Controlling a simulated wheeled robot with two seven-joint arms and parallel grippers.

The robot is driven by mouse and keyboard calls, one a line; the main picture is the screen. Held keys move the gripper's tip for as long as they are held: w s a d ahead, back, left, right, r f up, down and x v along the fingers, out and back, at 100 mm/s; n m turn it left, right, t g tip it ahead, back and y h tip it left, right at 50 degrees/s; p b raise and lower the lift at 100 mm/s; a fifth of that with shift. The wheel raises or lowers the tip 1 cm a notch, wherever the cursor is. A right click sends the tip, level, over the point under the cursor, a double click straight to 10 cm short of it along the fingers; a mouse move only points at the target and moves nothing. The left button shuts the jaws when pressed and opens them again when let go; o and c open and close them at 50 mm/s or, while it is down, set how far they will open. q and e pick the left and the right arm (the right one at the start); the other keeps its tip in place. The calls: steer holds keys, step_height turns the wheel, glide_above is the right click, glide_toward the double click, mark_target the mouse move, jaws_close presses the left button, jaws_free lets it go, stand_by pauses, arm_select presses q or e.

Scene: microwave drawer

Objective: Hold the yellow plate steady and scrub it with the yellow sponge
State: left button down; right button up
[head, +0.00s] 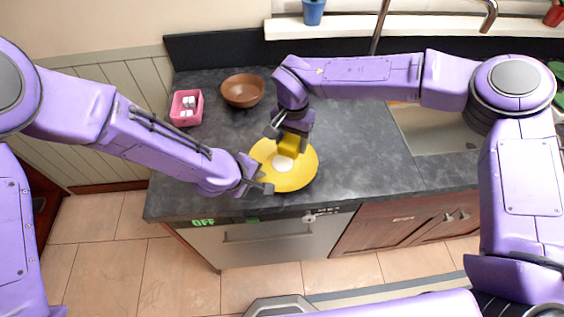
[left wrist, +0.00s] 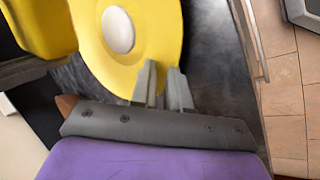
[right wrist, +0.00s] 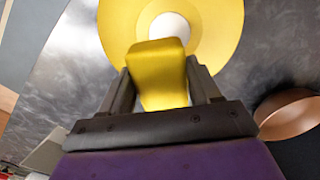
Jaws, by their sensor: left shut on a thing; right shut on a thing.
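The yellow plate (head: 301,176) with a white centre lies on the dark counter near its front edge. My left gripper (head: 264,182) is shut on the plate's left rim; the left wrist view (left wrist: 158,84) shows both fingers at the rim. My right gripper (head: 285,131) is shut on the yellow sponge (head: 289,145), with the sponge between its fingers in the right wrist view (right wrist: 158,72). The sponge is over the far part of the plate, beside the white centre. I cannot tell whether the sponge touches the plate.
A brown bowl (head: 242,91) and a pink container (head: 186,107) with white pieces stand at the counter's back left. A sink (head: 432,130) lies to the right. The counter (head: 365,165) right of the plate is clear.

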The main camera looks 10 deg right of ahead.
arm_select(q)
steer(key=shift+s, duration=0.1)
arm_select(e)
steer(key=d, duration=0.6)
steer(key=shift+d, duration=0.4)
arm_select(q)
steer(key=c, duration=1)
jaws_free()
steer(key=shift+c, duration=0.2)
steer(key=v, duration=1.2)
steer(key=shift+d, duration=0.1)
